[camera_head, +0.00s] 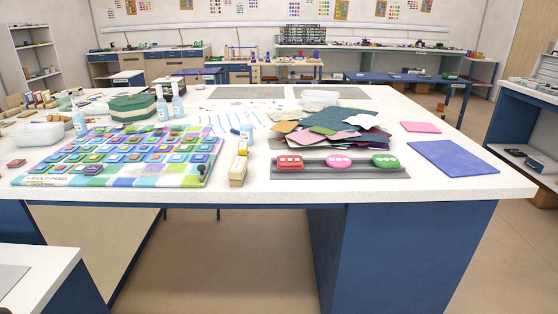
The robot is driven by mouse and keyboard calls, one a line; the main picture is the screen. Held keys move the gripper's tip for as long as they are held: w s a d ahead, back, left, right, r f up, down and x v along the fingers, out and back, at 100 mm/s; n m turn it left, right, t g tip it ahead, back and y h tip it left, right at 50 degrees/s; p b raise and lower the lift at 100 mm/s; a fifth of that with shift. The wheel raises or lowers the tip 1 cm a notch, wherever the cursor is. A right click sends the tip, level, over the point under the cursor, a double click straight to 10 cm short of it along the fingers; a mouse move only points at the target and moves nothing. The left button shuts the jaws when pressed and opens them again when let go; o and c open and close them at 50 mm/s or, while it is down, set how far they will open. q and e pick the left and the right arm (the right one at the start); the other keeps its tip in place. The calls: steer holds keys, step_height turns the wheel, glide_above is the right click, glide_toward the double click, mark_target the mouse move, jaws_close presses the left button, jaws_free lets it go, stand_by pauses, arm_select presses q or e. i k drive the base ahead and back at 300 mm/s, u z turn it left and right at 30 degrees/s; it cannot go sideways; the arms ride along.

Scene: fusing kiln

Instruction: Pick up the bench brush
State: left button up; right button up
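What looks like the bench brush (238,171) lies near the front edge of the white worktable (420,189), just left of centre. It has a pale, wood-coloured block toward me, and a narrower yellowish part reaches toward the back. It sits between the colourful tile board on its left and a grey strip on its right, with its top uncovered. Its bristles cannot be made out at this size. Neither of my grippers shows in the head view, and nothing is touching the brush.
The layout board (190,182) with several small tiles lies left. Right are the grey strip (340,174) with red, pink and green pieces, a heap of dark sheets (335,118) and a blue sheet (452,157).

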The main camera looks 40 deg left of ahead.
mark_target(238, 170)
steer(key=u, duration=0.4)
steer(key=i, duration=0.85)
steer(key=u, duration=0.8)
